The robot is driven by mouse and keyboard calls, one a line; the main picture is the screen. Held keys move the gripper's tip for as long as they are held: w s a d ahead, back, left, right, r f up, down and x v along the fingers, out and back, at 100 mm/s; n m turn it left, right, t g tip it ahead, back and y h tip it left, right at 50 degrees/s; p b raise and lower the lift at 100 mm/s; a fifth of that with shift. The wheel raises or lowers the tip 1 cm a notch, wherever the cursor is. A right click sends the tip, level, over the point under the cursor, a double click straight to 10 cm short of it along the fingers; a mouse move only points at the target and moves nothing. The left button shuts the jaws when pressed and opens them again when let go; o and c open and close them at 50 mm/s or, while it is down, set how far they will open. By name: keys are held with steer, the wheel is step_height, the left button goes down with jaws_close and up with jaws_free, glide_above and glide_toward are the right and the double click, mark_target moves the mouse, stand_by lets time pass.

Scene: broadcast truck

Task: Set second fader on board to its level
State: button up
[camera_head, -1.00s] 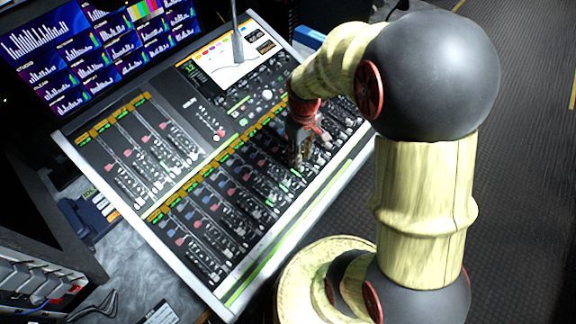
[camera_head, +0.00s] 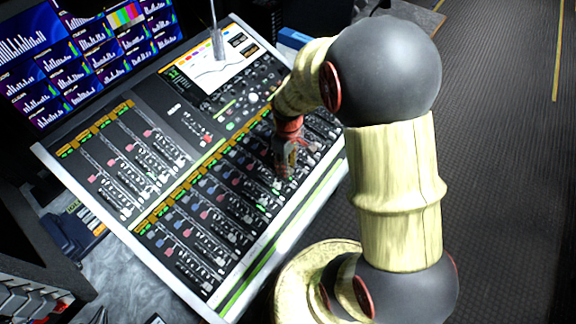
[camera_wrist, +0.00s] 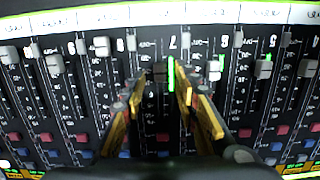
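The mixing board (camera_head: 60,150) is a light-framed console with two banks of faders. My gripper (camera_head: 284,172) is low over the right part of its lower bank. In the wrist view my gripper's two yellow-edged fingers (camera_wrist: 160,92) stand apart, on either side of the fader strip marked 7. A dark fader cap (camera_wrist: 160,70) shows between and just beyond the fingertips, beside a lit green line (camera_wrist: 171,75). Contact cannot be told. Neighbouring caps are a pale one (camera_wrist: 101,46) to the left and one with a green light (camera_wrist: 215,70) to the right.
The board's screen (camera_head: 222,65) and a slim upright post (camera_head: 216,40) stand beyond my gripper. A bank of monitors (camera_head: 80,50) is at the back left. Red and blue buttons (camera_wrist: 163,138) line the strips. Open dark floor (camera_head: 500,180) lies to the right.

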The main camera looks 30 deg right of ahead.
steer(key=c, duration=0.3)
steer(key=c, duration=0.4)
jaws_close()
